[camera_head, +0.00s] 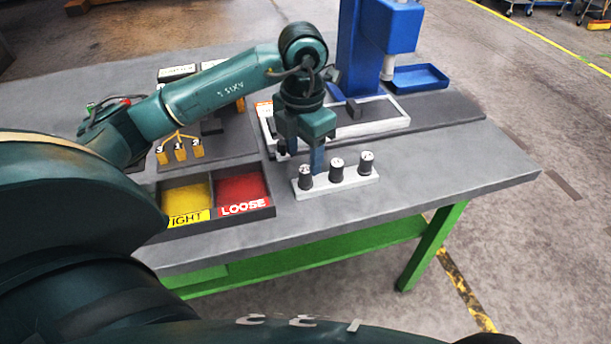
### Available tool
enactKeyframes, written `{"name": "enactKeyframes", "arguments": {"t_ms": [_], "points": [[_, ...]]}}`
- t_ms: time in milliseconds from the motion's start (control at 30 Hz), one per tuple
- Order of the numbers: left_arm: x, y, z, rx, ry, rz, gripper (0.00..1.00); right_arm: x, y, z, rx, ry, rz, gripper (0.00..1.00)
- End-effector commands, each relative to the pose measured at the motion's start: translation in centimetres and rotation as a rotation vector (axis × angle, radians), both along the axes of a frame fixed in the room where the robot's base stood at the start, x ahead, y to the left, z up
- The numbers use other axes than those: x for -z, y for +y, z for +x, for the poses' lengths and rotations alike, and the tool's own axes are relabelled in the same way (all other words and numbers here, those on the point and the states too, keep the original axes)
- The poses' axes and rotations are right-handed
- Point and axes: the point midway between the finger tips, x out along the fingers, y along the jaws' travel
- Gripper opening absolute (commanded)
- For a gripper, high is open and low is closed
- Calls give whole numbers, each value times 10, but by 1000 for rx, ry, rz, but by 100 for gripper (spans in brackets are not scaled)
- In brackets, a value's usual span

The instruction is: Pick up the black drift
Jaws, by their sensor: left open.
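My left gripper (316,160) points down over the workbench, open, with its fingers just behind a white rack (335,185). Three short black cylinders with pale marked tops stand upright in the rack: a left one (306,178), a middle one (336,171) and a right one (366,163). Another dark piece is partly hidden behind the gripper. I cannot tell for certain which black piece is the drift. My right gripper is out of view.
The bench's right end is clear.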

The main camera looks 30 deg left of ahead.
Motion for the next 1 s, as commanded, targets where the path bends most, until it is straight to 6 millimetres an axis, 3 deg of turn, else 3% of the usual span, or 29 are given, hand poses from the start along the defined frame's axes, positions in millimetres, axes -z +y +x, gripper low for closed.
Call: {"name": "enactKeyframes", "arguments": {"t_ms": [233, 400, 667, 1000], "points": [[30, -4, 1, 0, 6, 0, 53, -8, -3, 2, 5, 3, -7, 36], [50, -4, 1, 0, 2, 0, 53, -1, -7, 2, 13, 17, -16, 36], [53, -4, 2, 1, 0, -1, 53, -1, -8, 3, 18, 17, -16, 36], [52, -3, 2, 1, 0, -1, 26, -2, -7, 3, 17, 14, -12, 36]]}}
